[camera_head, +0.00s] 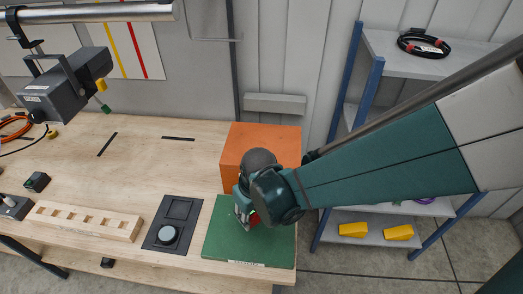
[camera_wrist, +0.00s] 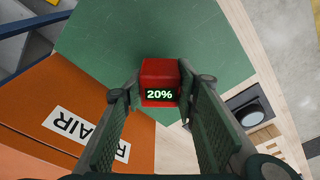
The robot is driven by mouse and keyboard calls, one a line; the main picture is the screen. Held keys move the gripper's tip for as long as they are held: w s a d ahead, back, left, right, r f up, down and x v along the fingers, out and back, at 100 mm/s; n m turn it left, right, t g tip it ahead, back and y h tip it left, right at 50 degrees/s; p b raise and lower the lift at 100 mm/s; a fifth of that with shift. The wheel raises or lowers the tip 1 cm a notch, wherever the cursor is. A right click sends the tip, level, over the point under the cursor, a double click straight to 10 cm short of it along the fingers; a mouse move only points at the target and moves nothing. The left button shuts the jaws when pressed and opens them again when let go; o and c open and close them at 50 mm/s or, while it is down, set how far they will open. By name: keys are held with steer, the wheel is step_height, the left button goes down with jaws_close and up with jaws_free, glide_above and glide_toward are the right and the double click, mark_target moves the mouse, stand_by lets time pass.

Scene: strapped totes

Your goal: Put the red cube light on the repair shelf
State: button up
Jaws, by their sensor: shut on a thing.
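In the head view only a bit of red (camera_head: 254,219) shows beside my gripper (camera_head: 247,216), over the green mat (camera_head: 218,240). I cannot tell whether the cube touches the mat. An orange box-like block (camera_head: 262,140) stands just behind the mat; in the wrist view its orange surface (camera_wrist: 60,105) carries a white label, partly hidden, reading "AIR".
Left of the mat lie a dark panel with a round knob (camera_head: 168,235) and a wooden block with several holes (camera_head: 85,221). A lamp (camera_head: 65,90) hangs at the upper left. A blue-framed rack (camera_head: 362,80) stands at the right. The table's back left is mostly clear.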

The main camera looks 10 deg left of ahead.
mark_target(255, 217)
steer(key=shift+f, duration=2.05)
steer(key=shift+f+b, duration=0.15)
steer(key=shift+b, duration=0.15)
steer(key=o, duration=1)
steer(key=shift+o, duration=0.4)
steer(key=shift+r, duration=0.25)
steer(key=shift+s+d+r+p, duration=0.2)
steer(key=shift+r+p, duration=0.05)
steer(key=shift+r, duration=1.7)
steer(key=shift+s+d+r+p, duration=0.2)
steer(key=shift+s+d+r, duration=0.05)
steer(key=shift+r, duration=1.7)
steer(key=shift+s+d+r+p, duration=0.2)
steer(key=shift+r+p, duration=0.05)
steer(key=shift+r, duration=1.7)
